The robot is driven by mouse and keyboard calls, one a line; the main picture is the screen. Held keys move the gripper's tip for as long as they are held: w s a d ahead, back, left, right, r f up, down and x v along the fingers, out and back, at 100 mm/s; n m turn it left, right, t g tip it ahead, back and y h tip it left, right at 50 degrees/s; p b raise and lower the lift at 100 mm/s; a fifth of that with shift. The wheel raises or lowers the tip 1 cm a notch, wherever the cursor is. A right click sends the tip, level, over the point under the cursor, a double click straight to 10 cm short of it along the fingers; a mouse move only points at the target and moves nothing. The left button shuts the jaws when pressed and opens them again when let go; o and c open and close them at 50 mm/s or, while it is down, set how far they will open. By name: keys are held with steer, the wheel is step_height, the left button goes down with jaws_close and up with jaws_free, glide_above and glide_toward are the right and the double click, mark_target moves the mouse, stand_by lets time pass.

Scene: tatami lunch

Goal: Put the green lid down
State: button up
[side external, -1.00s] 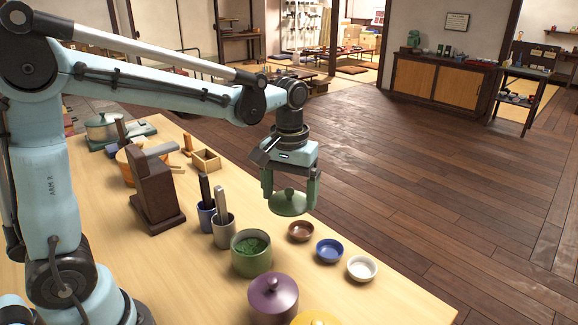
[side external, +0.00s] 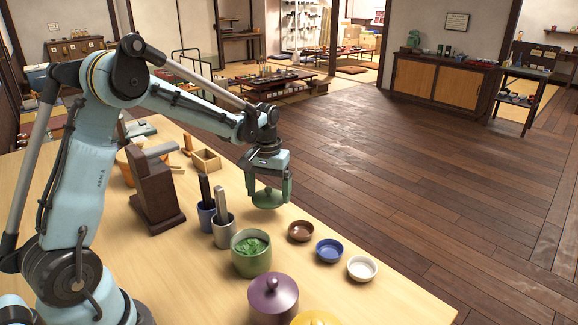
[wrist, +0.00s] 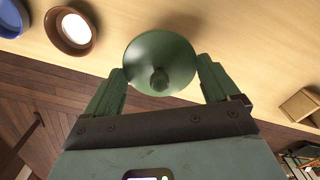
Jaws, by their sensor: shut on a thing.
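The green lid (side external: 267,199) is a round disc with a small knob on top. My gripper (side external: 268,190) is shut on the lid and holds it upright over the far edge area of the table. I cannot tell whether the lid touches the tabletop. In the wrist view the lid (wrist: 160,60) sits between the two green fingers of my gripper (wrist: 160,80), its knob facing the camera. A green pot (side external: 251,262) with chopped greens inside stands open on the table, nearer the camera than the lid.
Brown (side external: 301,231), blue (side external: 329,250) and white (side external: 362,268) bowls stand right of the pot. Utensil cups (side external: 222,232), a dark wooden stand (side external: 156,190) and a wooden box (side external: 206,160) stand to the left. A purple lidded pot (side external: 273,297) is in front. The table's (side external: 390,300) front right is bare.

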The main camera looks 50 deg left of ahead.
mark_target(269, 196)
steer(key=shift+f, duration=2)
steer(key=shift+f, duration=0.15)
steer(key=o, duration=0.8)
